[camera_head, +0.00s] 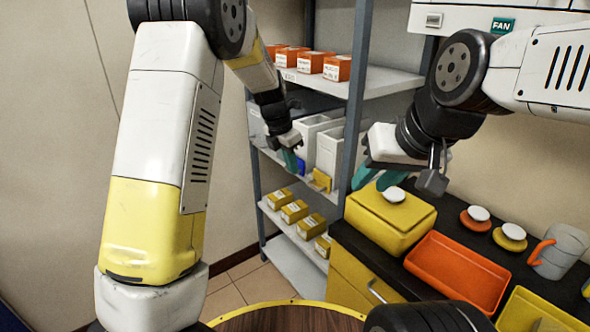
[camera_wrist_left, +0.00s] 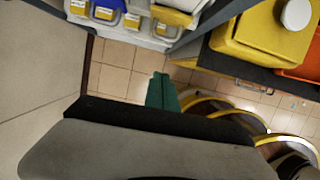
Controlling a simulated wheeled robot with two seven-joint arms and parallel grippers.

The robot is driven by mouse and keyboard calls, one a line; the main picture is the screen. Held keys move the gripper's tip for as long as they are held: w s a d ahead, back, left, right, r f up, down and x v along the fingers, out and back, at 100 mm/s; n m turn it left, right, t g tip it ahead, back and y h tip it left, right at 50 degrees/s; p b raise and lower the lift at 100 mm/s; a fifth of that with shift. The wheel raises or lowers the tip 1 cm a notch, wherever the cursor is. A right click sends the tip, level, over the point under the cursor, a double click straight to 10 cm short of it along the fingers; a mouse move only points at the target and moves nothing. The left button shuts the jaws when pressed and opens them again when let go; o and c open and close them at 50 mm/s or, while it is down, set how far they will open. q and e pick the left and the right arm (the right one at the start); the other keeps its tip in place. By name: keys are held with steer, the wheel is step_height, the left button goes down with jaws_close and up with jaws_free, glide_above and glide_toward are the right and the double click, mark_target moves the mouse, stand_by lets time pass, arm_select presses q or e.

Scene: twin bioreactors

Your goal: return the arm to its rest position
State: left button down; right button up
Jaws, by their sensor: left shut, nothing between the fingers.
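My left arm comes in from the left of the head view, white and yellow, and bends down at the top. Its left gripper (camera_head: 294,162) hangs in front of the metal shelf, with its teal fingers together and empty. In the left wrist view the left gripper's teal fingers (camera_wrist_left: 162,92) point over the tiled floor and hold nothing. My right arm comes in from the upper right. Its right gripper (camera_head: 376,178) is above the left edge of the yellow lidded box, with its teal fingers apart and nothing visible between them.
The metal shelf (camera_head: 392,80) carries orange boxes (camera_head: 337,67), white bins (camera_head: 328,150) and small yellow boxes (camera_head: 295,211). On the dark counter at the right stand a yellow lidded box (camera_head: 388,222), an orange tray (camera_head: 457,272) and a mug (camera_head: 560,251). Floor shows below the shelf.

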arm_select(q)
steer(key=s+a+r+m+t+h, duration=0.1)
steer(key=s+a+r+m, duration=0.4)
steer(key=s+r+m, duration=0.15)
steer(key=s+a+r+m+t, duration=0.1)
steer(key=s+a+r+m, duration=0.3)
steer(key=s+r+m, duration=0.3)
steer(key=s+a+m+t, duration=0.1)
steer(key=s+a+m, duration=0.1)
steer(key=s+m, duration=0.4)
steer(key=s+a+r+m+t+y, duration=0.1)
steer(key=s+a+m, duration=0.2)
steer(key=s+m, duration=0.3)
steer(key=s, duration=0.4)
steer(key=shift+s+a, duration=0.25)
steer(key=shift+s, duration=0.15)
steer(key=shift+m, duration=0.25)
